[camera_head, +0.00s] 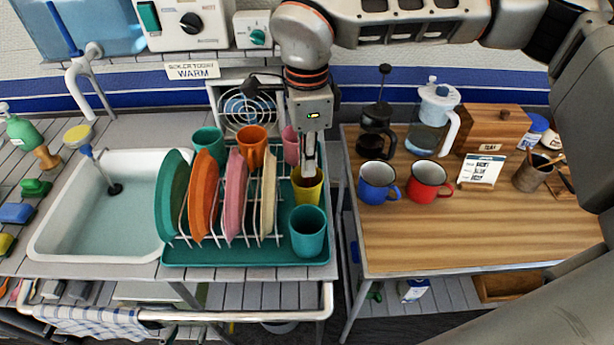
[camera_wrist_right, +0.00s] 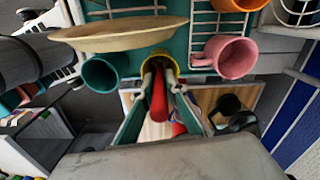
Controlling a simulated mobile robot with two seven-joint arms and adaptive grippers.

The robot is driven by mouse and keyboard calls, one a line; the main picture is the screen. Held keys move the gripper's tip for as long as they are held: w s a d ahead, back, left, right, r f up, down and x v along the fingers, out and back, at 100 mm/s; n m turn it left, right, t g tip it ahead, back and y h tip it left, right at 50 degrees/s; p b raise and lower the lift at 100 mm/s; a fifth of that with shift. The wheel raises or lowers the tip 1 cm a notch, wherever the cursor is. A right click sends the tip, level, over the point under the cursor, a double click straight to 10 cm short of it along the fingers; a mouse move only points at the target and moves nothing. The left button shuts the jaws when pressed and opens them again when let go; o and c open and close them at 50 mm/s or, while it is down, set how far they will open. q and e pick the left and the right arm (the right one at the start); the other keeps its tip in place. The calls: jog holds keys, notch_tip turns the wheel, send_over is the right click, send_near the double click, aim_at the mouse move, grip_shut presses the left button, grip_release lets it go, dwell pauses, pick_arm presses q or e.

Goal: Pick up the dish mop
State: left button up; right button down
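In the head view my right gripper (camera_head: 310,160) points down at the yellow cup (camera_head: 310,187) at the right of the dish rack. In the right wrist view a red rod (camera_wrist_right: 158,98), which I take for the dish mop's handle, stands out of the yellow cup (camera_wrist_right: 157,56). The mop's head is hidden, and in the head view my gripper hides the rod. My left gripper is not in view.
The teal rack (camera_head: 245,255) holds several upright plates and cups; a teal cup (camera_head: 307,230) stands just in front of the yellow one. The sink (camera_head: 50,235) lies left. Right, the wooden table (camera_head: 480,235) bears a blue mug (camera_head: 376,184), a red mug (camera_head: 425,181) and a coffee press (camera_head: 376,130).

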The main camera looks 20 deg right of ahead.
dwell(0.3)
notch_tip(320, 180, up, 10)
jog(key=shift+r, duration=0.1)
dwell(0.4)
dwell(1.1)
